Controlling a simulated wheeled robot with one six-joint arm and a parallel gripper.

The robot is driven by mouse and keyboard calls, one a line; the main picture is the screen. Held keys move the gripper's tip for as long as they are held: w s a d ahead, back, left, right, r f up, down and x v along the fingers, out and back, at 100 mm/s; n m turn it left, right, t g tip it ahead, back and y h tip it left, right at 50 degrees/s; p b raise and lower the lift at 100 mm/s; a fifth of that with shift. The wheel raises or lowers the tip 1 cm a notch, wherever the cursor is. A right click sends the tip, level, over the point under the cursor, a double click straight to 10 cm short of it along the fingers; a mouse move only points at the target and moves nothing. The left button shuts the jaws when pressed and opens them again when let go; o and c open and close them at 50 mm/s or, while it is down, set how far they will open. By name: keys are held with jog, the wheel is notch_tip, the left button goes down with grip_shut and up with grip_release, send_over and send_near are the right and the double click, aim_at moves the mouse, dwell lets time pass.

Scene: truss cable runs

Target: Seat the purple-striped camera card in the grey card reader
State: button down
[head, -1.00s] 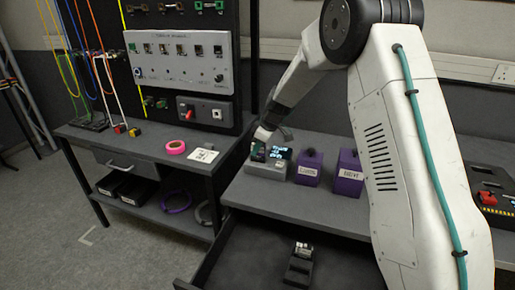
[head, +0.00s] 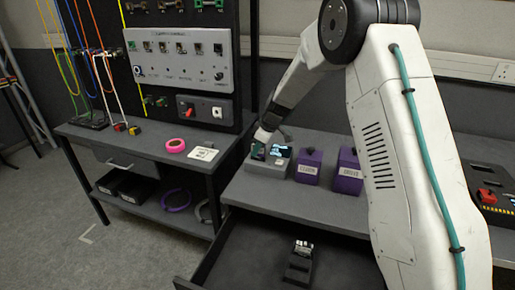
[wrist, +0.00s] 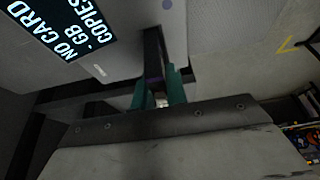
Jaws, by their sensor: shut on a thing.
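The grey card reader (head: 265,168) stands at the left end of the right-hand bench, with a small lit screen (head: 281,151). In the wrist view the screen (wrist: 62,25) reads "NO CARD", "GB" and "COPIES", beside the reader's pale casing (wrist: 115,55). My gripper (head: 259,151) is at the left part of the reader. In the wrist view my gripper's teal fingers (wrist: 156,80) are shut on a thin dark card (wrist: 152,50), seen nearly edge-on with a trace of purple. The card's far end is against or very near the casing; I cannot tell whether it is inside a slot.
Two purple labelled boxes (head: 308,167) (head: 347,178) stand right of the reader. An open drawer (head: 245,262) below holds a small dark holder (head: 299,266). Pink tape (head: 175,146) and a white card (head: 203,154) lie on the left bench. A black case (head: 490,198) sits far right.

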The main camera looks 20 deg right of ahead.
jog(key=shift+f, duration=0.1)
dwell(0.3)
jog(key=c, duration=1)
grip_release()
jog(key=shift+r, duration=3.75)
